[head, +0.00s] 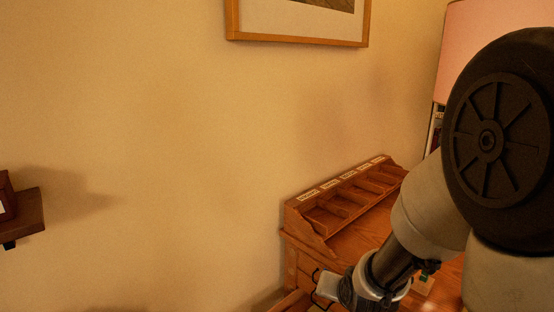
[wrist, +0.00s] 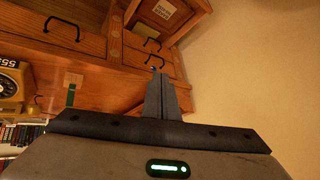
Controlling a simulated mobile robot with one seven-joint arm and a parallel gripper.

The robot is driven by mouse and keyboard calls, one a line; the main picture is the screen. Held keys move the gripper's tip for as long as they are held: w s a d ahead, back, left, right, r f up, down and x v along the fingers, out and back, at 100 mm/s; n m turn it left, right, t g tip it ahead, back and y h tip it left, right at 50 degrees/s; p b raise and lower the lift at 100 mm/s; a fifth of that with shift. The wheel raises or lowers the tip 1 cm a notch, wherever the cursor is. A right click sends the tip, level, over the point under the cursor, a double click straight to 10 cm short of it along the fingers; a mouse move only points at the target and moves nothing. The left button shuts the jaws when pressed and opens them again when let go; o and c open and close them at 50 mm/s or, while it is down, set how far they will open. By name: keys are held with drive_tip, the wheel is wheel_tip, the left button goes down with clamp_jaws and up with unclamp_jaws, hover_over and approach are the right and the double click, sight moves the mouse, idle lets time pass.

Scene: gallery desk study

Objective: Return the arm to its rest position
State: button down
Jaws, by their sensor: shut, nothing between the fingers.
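My gripper (wrist: 157,75) shows in the wrist view with its two grey fingers together and nothing between them. The fingers point toward the front of a wooden desk (wrist: 120,85) with black drawer handles. In the head view my arm comes in from the right and reaches down to the desk (head: 352,240). The pale hand end of my gripper (head: 328,286) is beside the drawer fronts at the desk's left end. Its fingertips cannot be made out there, and I cannot tell whether they touch the desk.
A labelled compartment rack (head: 345,195) runs along the desk's back. A framed picture (head: 300,40) hangs above; a pink lampshade (head: 490,40) is at upper right. A shelf (head: 28,215) juts in at left. A yellow telephone (wrist: 12,88) and books (wrist: 20,135) show at the wrist view's left.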

drive_tip(key=s+r+n+p, duration=0.1)
drive_tip(key=s+r+p, duration=0.2)
drive_tip(key=r, duration=0.6)
drive_tip(key=s+r+n+p, duration=0.1)
drive_tip(key=s+r+p, duration=0.25)
drive_tip(key=r, duration=0.45)
drive_tip(key=s+r+n+g+p, duration=0.2)
drive_tip(key=s+r+p, duration=0.3)
drive_tip(key=s+r, duration=0.7)
drive_tip(key=shift+s+a+r, duration=0.15)
drive_tip(key=shift+s, duration=0.45)
